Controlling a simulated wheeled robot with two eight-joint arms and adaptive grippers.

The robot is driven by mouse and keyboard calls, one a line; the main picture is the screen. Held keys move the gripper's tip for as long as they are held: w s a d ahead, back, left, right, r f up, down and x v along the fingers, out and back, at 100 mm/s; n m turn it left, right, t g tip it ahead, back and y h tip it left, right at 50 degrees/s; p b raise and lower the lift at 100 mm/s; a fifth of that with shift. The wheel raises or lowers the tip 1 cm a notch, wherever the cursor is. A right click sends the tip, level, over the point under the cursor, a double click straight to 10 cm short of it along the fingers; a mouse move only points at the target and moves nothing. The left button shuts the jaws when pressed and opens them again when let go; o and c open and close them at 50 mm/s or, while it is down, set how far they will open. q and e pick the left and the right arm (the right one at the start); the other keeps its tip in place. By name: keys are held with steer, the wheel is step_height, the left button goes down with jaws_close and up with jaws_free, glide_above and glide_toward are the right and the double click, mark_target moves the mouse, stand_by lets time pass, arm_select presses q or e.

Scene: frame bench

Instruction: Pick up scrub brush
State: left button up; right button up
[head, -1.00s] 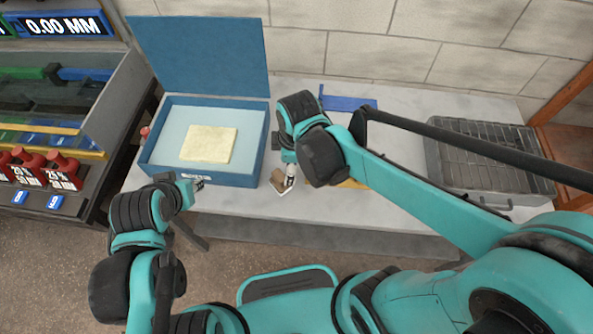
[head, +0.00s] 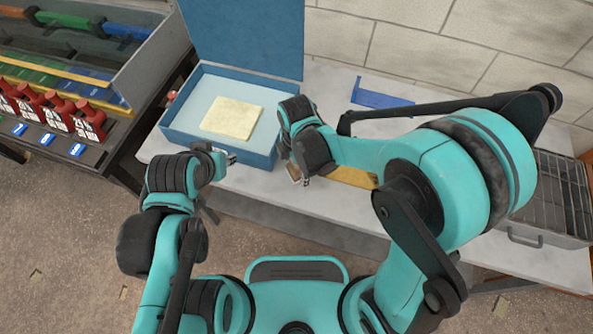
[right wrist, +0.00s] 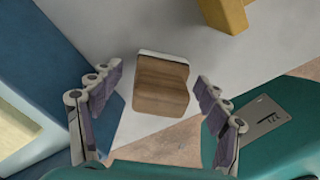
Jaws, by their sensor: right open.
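The scrub brush, a wooden block with a pale edge (right wrist: 162,85), sits near the front edge of the grey bench. In the head view only a small brown part of the brush (head: 293,171) shows beside my right gripper (head: 306,179). In the right wrist view my right gripper is open. Its two fingers stand apart on the left and right of the brush, with gaps on both sides. My left gripper (head: 231,158) is by the front of the blue box, away from the brush. Its fingers are too small to read.
An open blue box (head: 250,152) holding a pale yellow slab (head: 232,118) stands left of the brush. A yellow piece (head: 355,178) lies to the right, partly behind my arm. A blue part (head: 383,98) lies at the back. A grey wire-topped case (head: 560,205) is far right.

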steer(key=shift+f, duration=0.35)
steer(key=shift+r, duration=0.1)
steer(key=shift+c, duration=0.3)
steer(key=c, duration=1.4)
steer(key=shift+r+p, duration=0.35)
steer(key=shift+r, duration=0.1)
steer(key=r, duration=0.1)
steer(key=r+p, duration=0.2)
steer(key=r, duration=0.1)
steer(key=shift+s+d, duration=0.3)
steer(key=s+d+r+p, duration=0.1)
steer(key=s+d+r, duration=0.1)
steer(key=s+d+r+p, duration=0.1)
steer(key=s+d+r, duration=0.1)
steer(key=s, duration=0.1)
steer(key=s+d+r+p, duration=0.2)
steer(key=s+d, duration=0.1)
steer(key=shift+s, duration=0.1)
